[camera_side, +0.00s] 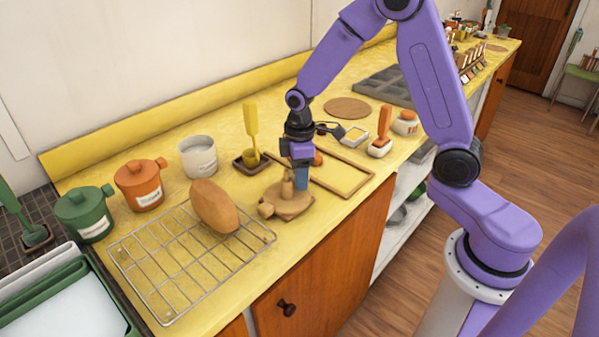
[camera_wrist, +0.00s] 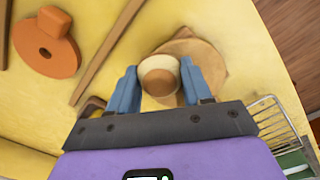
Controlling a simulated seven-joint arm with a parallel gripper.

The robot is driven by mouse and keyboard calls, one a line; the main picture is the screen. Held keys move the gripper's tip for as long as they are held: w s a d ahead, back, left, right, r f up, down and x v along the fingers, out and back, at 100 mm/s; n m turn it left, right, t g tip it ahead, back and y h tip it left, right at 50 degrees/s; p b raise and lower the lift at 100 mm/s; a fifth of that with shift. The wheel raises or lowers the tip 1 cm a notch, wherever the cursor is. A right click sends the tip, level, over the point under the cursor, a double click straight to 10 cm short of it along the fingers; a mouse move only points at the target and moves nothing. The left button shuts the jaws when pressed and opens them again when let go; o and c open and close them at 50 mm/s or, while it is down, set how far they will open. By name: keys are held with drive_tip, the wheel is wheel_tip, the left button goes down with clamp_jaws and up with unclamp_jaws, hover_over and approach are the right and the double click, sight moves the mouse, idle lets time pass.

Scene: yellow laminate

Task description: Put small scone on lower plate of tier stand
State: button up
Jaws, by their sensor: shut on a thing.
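My gripper (camera_wrist: 158,82) has blue fingers, one on each side of a small round piece with a brown top and pale rim, seemingly the small scone (camera_wrist: 159,77). The fingers are shut on it. In the side view my gripper (camera_side: 301,180) points down over a wooden piece with a flat round base (camera_side: 292,207), apparently the tier stand. It also shows beneath the held piece in the wrist view (camera_wrist: 207,60). A tan upright piece (camera_side: 287,188) shows beside the fingers; I cannot tell whether it is the scone or part of the stand. Any contact below is hidden.
A wire rack (camera_side: 175,262) with a brown loaf (camera_side: 214,206) stands to the left. A wooden frame (camera_side: 350,186) lies close on the right. A dark dish (camera_side: 247,163) with a yellow-handled tool is behind. Orange (camera_side: 141,184) and green (camera_side: 86,214) pots stand far left.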

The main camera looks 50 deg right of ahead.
drive_tip(key=shift+f, duration=0.6)
drive_tip(key=o, duration=0.4)
drive_tip(key=o, duration=0.3)
idle(0.4)
drive_tip(key=o, duration=0.6)
drive_tip(key=shift+c, duration=0.9)
